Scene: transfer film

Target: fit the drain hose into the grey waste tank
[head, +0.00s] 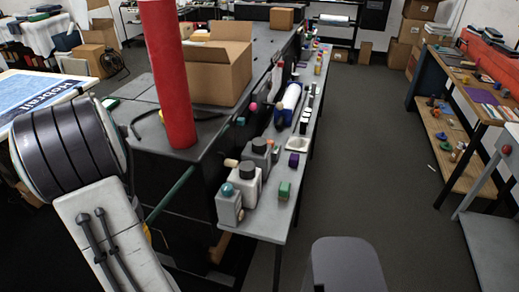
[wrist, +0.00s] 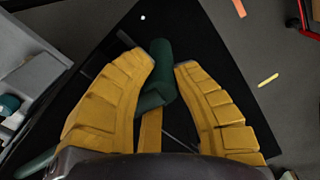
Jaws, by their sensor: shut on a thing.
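The dark green drain hose (wrist: 160,52) lies between the yellow fingers of my gripper (wrist: 160,72) in the wrist view. The gripper is shut on it, and its end sticks out past the fingertips. In the head view a green length of the hose (head: 172,193) slants beside my arm, which hides most of the gripper. A grey container with a teal top (head: 229,206) stands on the narrow bench, right of the hose and apart from it. It may be the waste tank; no label shows. A grey block-like body (wrist: 32,82) shows at the wrist view's left edge.
A white bottle with a black cap (head: 246,183) and another grey container (head: 262,154) stand close behind the grey container. A red roll (head: 167,75) stands upright on the dark worktop.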

